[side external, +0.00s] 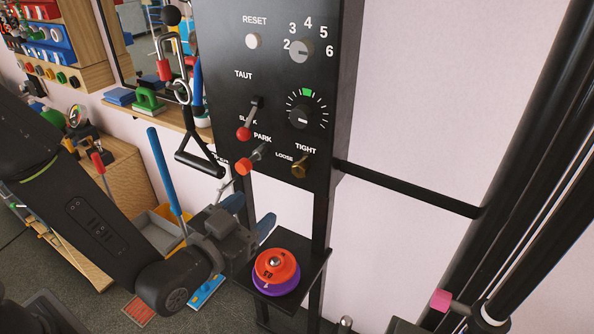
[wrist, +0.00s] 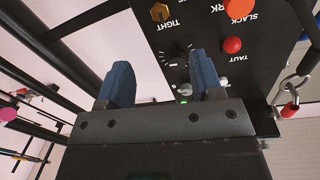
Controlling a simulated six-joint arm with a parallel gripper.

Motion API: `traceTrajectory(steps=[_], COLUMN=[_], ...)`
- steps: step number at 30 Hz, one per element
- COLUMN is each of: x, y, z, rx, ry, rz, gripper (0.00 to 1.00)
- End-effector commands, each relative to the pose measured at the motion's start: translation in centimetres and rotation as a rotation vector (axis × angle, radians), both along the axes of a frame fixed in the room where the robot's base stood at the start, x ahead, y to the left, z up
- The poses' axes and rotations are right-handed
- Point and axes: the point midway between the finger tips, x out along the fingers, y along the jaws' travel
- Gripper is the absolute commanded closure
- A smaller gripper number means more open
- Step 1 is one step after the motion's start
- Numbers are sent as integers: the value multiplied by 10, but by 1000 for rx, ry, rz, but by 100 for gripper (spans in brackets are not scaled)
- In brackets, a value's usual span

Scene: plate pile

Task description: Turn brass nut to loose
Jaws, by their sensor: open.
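The brass nut (side external: 300,167) sits low on the black panel (side external: 226,85), with LOOSE printed to its left and TIGHT above it. Which label it is turned to is too small to tell. In the wrist view the panel appears upside down and the brass nut (wrist: 160,12) shows at the top edge, beyond the fingers. My gripper (side external: 252,212) is below and left of the nut in the side view, apart from it. Its two blue fingers are spread with nothing between them, as the wrist view of my gripper (wrist: 162,78) also shows.
A red-orange plug (side external: 244,166) and a red-tipped lever (side external: 244,133) stick out left of the nut. A black handle (side external: 200,164) hangs further left. Orange and purple plates (side external: 277,270) lie on a small shelf below. A black bar (side external: 410,188) runs right from the panel.

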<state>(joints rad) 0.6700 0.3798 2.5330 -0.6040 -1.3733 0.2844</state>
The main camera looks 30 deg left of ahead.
Motion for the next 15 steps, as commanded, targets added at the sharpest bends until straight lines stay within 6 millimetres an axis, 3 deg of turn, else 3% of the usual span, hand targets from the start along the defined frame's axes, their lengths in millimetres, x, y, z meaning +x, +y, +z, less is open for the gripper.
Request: traceTrajectory(steps=[5,15], x=[15,82], y=[-1,-6], z=[0,1], rx=[1,1], ry=[-9,-10], rz=[5,5], gripper=[40,40])
